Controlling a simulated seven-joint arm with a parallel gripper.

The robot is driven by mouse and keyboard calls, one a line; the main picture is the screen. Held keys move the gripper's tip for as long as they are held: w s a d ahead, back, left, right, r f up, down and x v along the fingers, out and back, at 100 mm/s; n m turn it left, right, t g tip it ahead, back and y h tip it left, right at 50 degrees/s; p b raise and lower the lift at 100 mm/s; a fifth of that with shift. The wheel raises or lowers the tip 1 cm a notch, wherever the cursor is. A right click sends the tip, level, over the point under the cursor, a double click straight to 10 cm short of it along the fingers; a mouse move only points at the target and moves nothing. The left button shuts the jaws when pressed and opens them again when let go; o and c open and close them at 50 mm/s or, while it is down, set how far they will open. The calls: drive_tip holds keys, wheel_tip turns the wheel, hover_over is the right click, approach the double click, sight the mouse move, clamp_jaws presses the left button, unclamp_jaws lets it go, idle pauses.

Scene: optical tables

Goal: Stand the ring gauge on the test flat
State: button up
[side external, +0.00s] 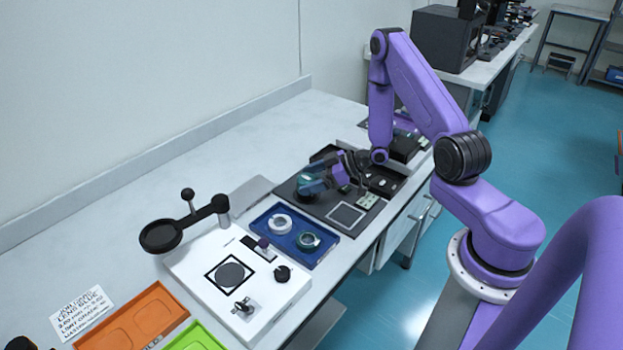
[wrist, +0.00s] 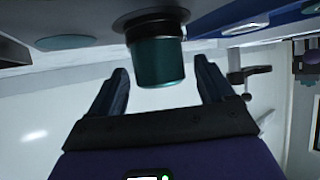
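My gripper (wrist: 160,75) is open, with its two dark fingers on either side of a short teal cylinder (wrist: 160,58). A gap shows on both sides of the cylinder, which joins a wider dark rim. In the side view, my gripper (side external: 318,180) is low over the dark mat at the teal piece (side external: 306,184), partly covering it. A white ring (side external: 280,223) and a teal ring (side external: 309,240) lie in a blue tray. I cannot tell which piece is the ring gauge. A grey disc (side external: 230,274) in a black square frame, possibly the test flat, lies on the white board.
The blue tray (side external: 270,240) sits between the dark mat (side external: 310,209) and the white board (side external: 205,260). A magnifier (side external: 161,236) on an arm overhangs the board's back left. A small knob (side external: 282,273) stands right of the disc. Orange (side external: 135,318) and green trays are at the front.

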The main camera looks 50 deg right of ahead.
drive_tip(key=shift+r, duration=0.1)
drive_tip(key=v, duration=1.2)
drive_tip(key=s+a+r+n+g+h, duration=0.2)
drive_tip(key=a+r+n+g+h, duration=0.35)
drive_tip(key=a, duration=0.85)
drive_tip(key=s+a+r+g, duration=0.2)
drive_tip(key=s+r, duration=0.2)
drive_tip(key=s, duration=0.6)
drive_tip(key=s+a+r+g, duration=0.2)
drive_tip(key=s+a+r, duration=0.1)
drive_tip(key=s, duration=0.8)
drive_tip(key=shift+a+r+h, duration=0.2)
drive_tip(key=shift+r+h, duration=0.25)
drive_tip(key=shift+r, duration=0.25)
drive_tip(key=shift+g, duration=0.25)
